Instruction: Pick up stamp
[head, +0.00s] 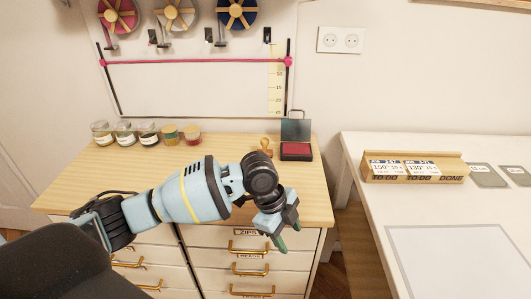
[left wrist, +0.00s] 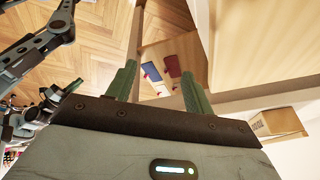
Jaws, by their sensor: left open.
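A small wooden stamp (head: 266,146) with a rounded handle stands on the wooden top of the drawer cabinet, left of an open ink pad. My left arm crosses in front of the cabinet, and its wrist lies just below the stamp in the picture. My left gripper (head: 281,232) is open and empty. It points down at the front of the cabinet, nearer to me than the stamp and not touching it. Its two green fingers also show apart in the left wrist view (left wrist: 160,82). I cannot make out the stamp there.
The ink pad (head: 296,148) has a red surface and a raised dark lid. Several small jars (head: 148,133) stand at the back left. A wooden block with labels (head: 413,167) is on the white table (head: 365,150) at right. A gap separates cabinet and table.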

